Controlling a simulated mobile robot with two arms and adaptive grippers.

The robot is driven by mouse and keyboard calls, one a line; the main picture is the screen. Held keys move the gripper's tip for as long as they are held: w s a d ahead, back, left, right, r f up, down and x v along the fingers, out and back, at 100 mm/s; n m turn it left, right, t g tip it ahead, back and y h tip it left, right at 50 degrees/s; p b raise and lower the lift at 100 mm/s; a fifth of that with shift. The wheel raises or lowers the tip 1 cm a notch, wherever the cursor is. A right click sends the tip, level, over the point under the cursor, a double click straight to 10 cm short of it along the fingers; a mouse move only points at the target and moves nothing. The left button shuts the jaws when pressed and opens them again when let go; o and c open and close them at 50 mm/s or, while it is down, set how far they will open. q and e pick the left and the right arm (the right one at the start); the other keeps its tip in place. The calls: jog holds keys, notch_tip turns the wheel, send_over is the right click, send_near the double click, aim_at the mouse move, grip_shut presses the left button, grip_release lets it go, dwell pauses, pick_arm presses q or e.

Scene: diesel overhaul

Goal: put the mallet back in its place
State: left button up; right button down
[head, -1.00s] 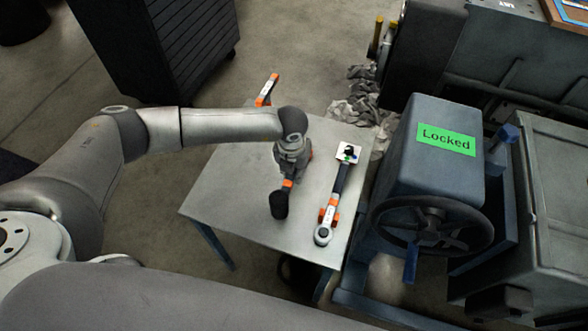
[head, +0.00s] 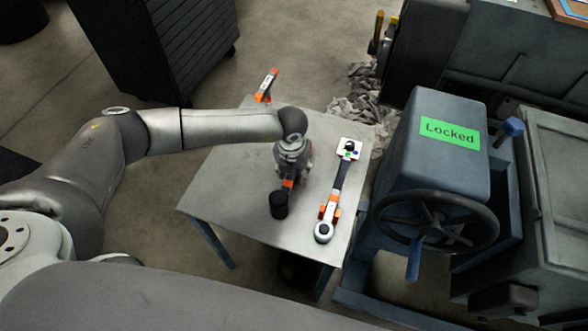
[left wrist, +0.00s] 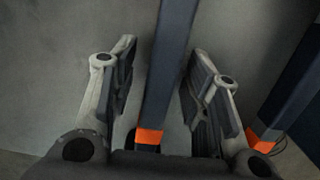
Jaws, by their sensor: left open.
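The mallet lies on the grey table, its black head (head: 279,206) toward the near edge in the head view. Its dark handle (left wrist: 168,70) runs between the fingers in the left wrist view, with an orange piece (left wrist: 149,137) near the bottom. My left gripper (head: 291,172) is over the handle and hides most of it in the head view. Its two fingers (left wrist: 160,85) are spread, one on each side of the handle, with gaps visible. My right gripper is not in view.
A torque wrench (head: 340,187) lies in orange supports on the table, right of the mallet. An orange-ended holder (head: 266,85) is at the far left corner. A blue machine with a handwheel (head: 438,221) and a green "Locked" sign (head: 450,132) stands right of the table.

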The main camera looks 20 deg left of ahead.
pick_arm(q)
notch_tip(320, 180, up, 12)
jog(key=s, duration=0.1)
jog(key=shift+s, duration=0.25)
